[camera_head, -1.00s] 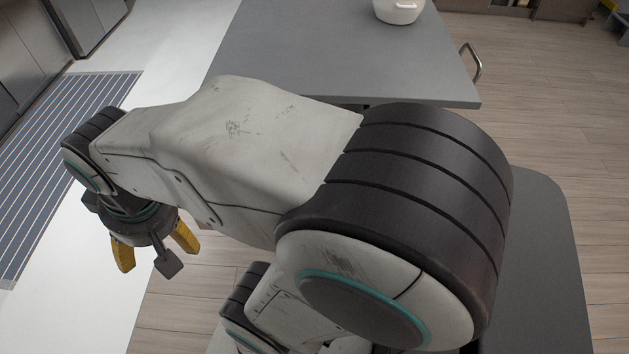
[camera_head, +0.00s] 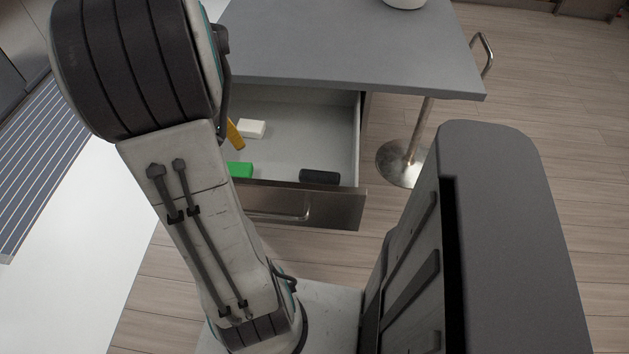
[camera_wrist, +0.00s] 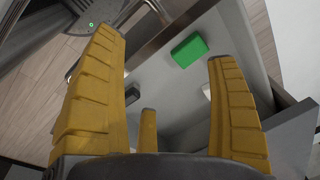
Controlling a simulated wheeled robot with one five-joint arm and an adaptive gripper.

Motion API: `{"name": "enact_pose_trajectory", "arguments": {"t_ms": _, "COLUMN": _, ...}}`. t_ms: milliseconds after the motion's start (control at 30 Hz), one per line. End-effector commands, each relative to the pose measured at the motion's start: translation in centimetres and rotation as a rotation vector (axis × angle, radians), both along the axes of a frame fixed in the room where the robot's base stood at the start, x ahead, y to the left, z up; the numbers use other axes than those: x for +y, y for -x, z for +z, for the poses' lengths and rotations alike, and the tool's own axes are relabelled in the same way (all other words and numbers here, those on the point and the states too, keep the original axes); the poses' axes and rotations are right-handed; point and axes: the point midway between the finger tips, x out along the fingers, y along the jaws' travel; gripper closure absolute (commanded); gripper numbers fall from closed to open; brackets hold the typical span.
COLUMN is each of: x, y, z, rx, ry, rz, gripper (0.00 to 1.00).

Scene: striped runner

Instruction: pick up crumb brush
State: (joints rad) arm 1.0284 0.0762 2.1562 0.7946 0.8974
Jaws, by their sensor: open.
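An open drawer (camera_head: 300,110) under the grey counter holds a green block (camera_head: 240,169), a white block (camera_head: 252,128) and a dark, rounded bar (camera_head: 319,177) near its front right. I cannot tell for certain which is the crumb brush. In the wrist view the green block (camera_wrist: 189,51) lies beyond my fingers, the dark bar (camera_wrist: 132,93) shows beside the left finger, and the white block (camera_wrist: 207,92) is mostly hidden by the right finger. My gripper (camera_wrist: 163,48) is open and empty, over the drawer; in the head view my arm hides most of it.
The grey counter (camera_head: 350,45) overhangs the drawer, with a white pot (camera_head: 404,3) at its back edge. A striped runner (camera_head: 40,160) lies on the left floor.

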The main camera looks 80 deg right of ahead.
Motion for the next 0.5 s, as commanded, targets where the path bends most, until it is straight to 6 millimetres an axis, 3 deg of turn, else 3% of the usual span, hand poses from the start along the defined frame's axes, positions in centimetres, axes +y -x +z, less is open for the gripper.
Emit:
{"name": "enact_pose_trajectory", "arguments": {"t_ms": 33, "x": -2.1, "y": 1.9, "z": -1.6, "rx": 0.004, "ry": -0.019, "rz": -0.138, "gripper": 0.19}}
{"name": "enact_pose_trajectory", "arguments": {"t_ms": 200, "x": -7.0, "y": 7.8, "z": -5.4, "rx": 0.003, "ry": -0.062, "rz": -0.546, "gripper": 0.19}}
{"name": "enact_pose_trajectory", "arguments": {"t_ms": 333, "x": -9.3, "y": 12.3, "z": -7.9, "rx": 0.0, "ry": -0.086, "rz": -0.803, "gripper": 0.19}}
{"name": "enact_pose_trajectory", "arguments": {"t_ms": 500, "x": -10.7, "y": 16.8, "z": -10.3, "rx": -0.002, "ry": -0.11, "rz": -1.037, "gripper": 0.19}}
